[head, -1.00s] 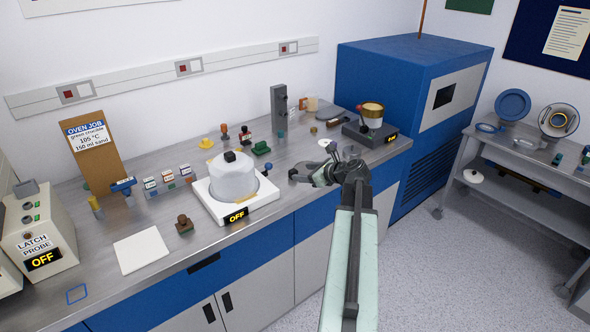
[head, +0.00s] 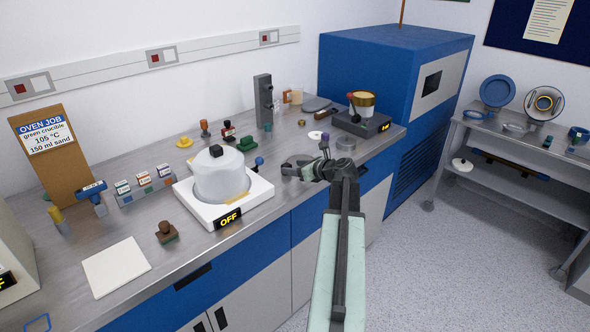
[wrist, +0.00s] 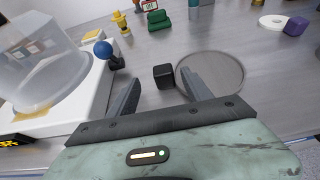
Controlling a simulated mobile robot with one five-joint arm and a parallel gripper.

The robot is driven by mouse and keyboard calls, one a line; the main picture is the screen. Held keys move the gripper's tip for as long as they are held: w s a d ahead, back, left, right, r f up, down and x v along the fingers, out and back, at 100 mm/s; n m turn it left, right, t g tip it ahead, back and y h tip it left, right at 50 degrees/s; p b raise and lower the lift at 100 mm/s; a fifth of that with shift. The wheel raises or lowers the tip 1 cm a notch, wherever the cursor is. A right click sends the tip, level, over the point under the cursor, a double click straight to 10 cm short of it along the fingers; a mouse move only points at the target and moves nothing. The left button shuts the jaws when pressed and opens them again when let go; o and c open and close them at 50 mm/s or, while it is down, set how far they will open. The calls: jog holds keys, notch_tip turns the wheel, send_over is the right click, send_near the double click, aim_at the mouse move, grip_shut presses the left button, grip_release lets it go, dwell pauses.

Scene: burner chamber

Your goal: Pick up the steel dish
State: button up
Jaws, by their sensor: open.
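A flat, round grey disc with a thin rim, like a shallow steel dish (wrist: 212,72), lies on the bench just beyond my right finger in the wrist view. In the head view its edge (head: 296,159) shows behind my gripper.
A white hotplate with a clear cover (head: 220,178) and a blue knob (wrist: 103,49) stand to the left. A scale (head: 361,123) stands before the blue oven (head: 385,75).

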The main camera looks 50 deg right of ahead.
aim_at(289, 166)
jog(key=x, duration=0.2)
jog(key=b+x, duration=0.1)
jog(key=x, duration=0.1)
jog(key=b+x, duration=0.1)
jog(key=x, duration=0.1)
jog(key=shift+d, duration=0.3)
grip_shut()
